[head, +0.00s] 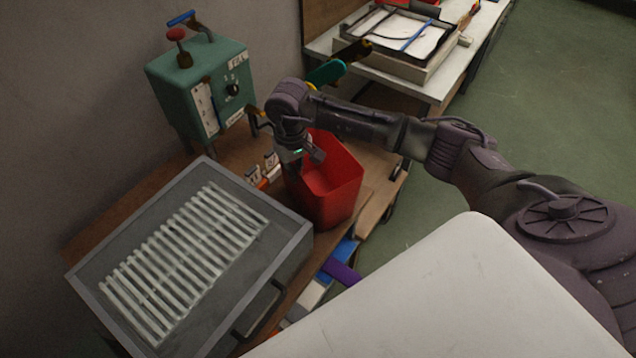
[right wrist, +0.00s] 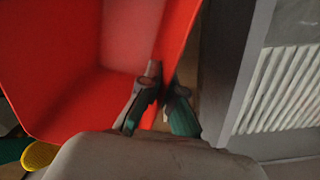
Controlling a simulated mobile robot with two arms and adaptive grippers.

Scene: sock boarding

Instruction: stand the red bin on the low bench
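The red bin (head: 336,185) is upright or nearly so, over the wooden bench top (head: 376,190), to the right of the grey tray. I cannot tell whether its base touches the wood. My right gripper (head: 303,160) is at the bin's left rim. In the right wrist view my right gripper's fingers (right wrist: 160,92) straddle the wall of the red bin (right wrist: 75,75), one inside and one outside, close against it. The inside of the bin that shows is empty. My left gripper is not in view.
A grey tray (head: 291,243) with white slats fills the bench's near left. A green machine (head: 203,85) stands behind it. Small labelled blocks (head: 262,172) sit beside the bin. A white table (head: 440,88) stands at the back. Green floor (head: 530,90) lies open right.

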